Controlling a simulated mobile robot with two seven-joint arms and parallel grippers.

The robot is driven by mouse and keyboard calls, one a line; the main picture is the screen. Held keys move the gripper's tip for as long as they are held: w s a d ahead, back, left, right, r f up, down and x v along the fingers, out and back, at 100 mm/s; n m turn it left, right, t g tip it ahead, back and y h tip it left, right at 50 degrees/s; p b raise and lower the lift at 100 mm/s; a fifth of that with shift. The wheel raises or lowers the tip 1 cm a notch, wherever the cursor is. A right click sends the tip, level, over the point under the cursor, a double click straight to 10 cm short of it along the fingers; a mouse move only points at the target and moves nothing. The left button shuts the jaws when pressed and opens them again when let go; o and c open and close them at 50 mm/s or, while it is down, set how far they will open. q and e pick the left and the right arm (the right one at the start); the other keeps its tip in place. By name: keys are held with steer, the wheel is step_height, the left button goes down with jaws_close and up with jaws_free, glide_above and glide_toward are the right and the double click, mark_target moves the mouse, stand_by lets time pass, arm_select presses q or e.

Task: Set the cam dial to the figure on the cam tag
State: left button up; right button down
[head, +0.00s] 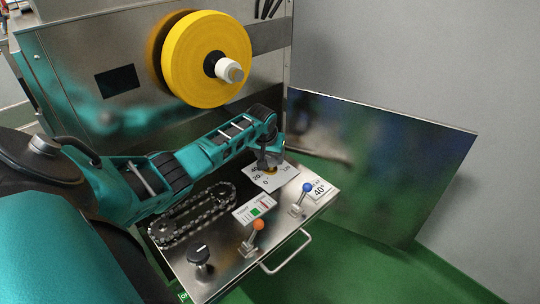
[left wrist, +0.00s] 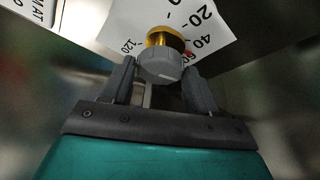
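The cam dial has a grey knob (left wrist: 160,68) on a yellow base (left wrist: 166,38), over a white scale plate (left wrist: 125,22) with figures such as 20, 40 and 120. A small red mark shows beside the knob near the 60. In the head view the scale plate (head: 285,180) lies at the panel's back, the dial mostly hidden by my arm. My left gripper (left wrist: 161,72) has one finger each side of the knob, very close to it; I cannot tell whether they touch. A white tag (head: 319,190) reading 40 sits right of the plate. My right gripper is not in view.
The steel panel (head: 222,275) carries a blue-knobbed lever (head: 307,188), an orange-knobbed lever (head: 257,226), a black knob (head: 200,254), a chain (head: 190,215) and a small gauge card (head: 255,208). A handle (head: 288,252) sticks out in front. A yellow roll (head: 195,60) hangs above.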

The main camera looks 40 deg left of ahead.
arm_select(q)
steer(key=c, duration=0.6)
steer(key=n+p, duration=0.1)
steer(key=p, duration=0.2)
steer(key=shift+d+r+n+g, duration=0.15)
steer(key=shift+r+n+g, duration=0.15)
steer(key=shift+r+n, duration=0.1)
steer(key=shift+c, duration=0.2)
steer(key=shift+w+f+n+y+p, duration=0.1)
steer(key=shift+n+y+p, duration=0.3)
steer(key=shift+n, duration=0.2)
steer(key=shift+f+n+g+y, duration=0.3)
steer(key=shift+n+g, duration=0.1)
steer(key=shift+n, duration=0.5)
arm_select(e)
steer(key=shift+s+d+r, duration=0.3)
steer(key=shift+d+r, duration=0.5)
arm_select(q)
steer(key=o, duration=1)
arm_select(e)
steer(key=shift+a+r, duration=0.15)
arm_select(q)
steer(key=shift+o, duration=0.2)
